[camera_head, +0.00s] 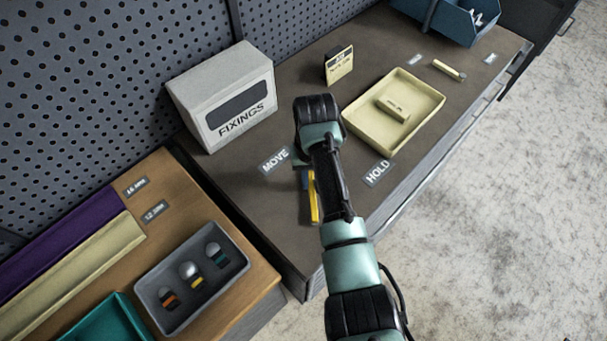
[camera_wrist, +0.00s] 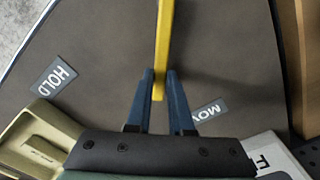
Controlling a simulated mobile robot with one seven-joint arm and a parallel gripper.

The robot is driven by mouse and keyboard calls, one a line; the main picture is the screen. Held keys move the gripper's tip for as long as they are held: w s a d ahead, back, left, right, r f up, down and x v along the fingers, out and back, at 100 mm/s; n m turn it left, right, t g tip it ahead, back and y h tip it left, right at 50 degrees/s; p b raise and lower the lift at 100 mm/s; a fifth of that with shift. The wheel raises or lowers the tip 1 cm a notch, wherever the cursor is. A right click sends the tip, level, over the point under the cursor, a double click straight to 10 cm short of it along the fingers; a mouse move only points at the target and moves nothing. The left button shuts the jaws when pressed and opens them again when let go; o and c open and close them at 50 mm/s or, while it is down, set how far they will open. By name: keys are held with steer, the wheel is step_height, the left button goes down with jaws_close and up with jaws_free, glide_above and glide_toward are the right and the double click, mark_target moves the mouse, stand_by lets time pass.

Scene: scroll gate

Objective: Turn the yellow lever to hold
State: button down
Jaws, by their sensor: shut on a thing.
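The yellow lever (camera_head: 314,196) shows beside my arm in the head view, standing out from the grey-brown bench top between the MOVE label (camera_head: 275,160) and the HOLD label (camera_head: 378,173). In the wrist view the lever (camera_wrist: 164,45) runs down from the top edge, and its end lies between the blue fingers of my gripper (camera_wrist: 159,88), which are shut on it. The HOLD label (camera_wrist: 54,80) is at the left there, and the MOVE label (camera_wrist: 209,111) is just right of the fingers, partly covered. The lever's pivot is hidden by my arm in the head view.
A FIXINGS box (camera_head: 226,97) stands left of my arm. A cream tray (camera_head: 436,97) with a block in it lies to the right, and a small upright card box (camera_head: 339,65) stands behind. A grey tray (camera_head: 150,293) with several knobs is at lower left.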

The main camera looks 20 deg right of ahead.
steer(key=d+m+p, duration=0.1)
steer(key=s+d+m+p, duration=0.1)
steer(key=m, duration=0.1)
steer(key=d+m, duration=0.1)
steer(key=shift+s+r+m+p, duration=0.2)
steer(key=shift+s+m+p, duration=0.1)
steer(key=shift+s+p, duration=0.1)
steer(key=m+p, duration=0.1)
steer(key=s+d+m+p, duration=0.1)
steer(key=m, duration=0.1)
steer(key=shift+s+d, duration=0.15)
steer(key=shift+s, duration=0.15)
steer(key=shift+s+d+f+m+p, duration=0.1)
steer(key=shift+s+d+m+p, duration=0.15)
steer(key=shift+m, duration=0.3)
steer(key=shift+s+d+m+p, duration=0.1)
steer(key=shift+s+m+p, duration=0.1)
steer(key=shift+s+m, duration=0.25)
steer(key=c, duration=0.8)
jaws_free()
steer(key=shift+f, duration=0.1)
step_height(320, 180, up, 13)
steer(key=b, duration=0.1)
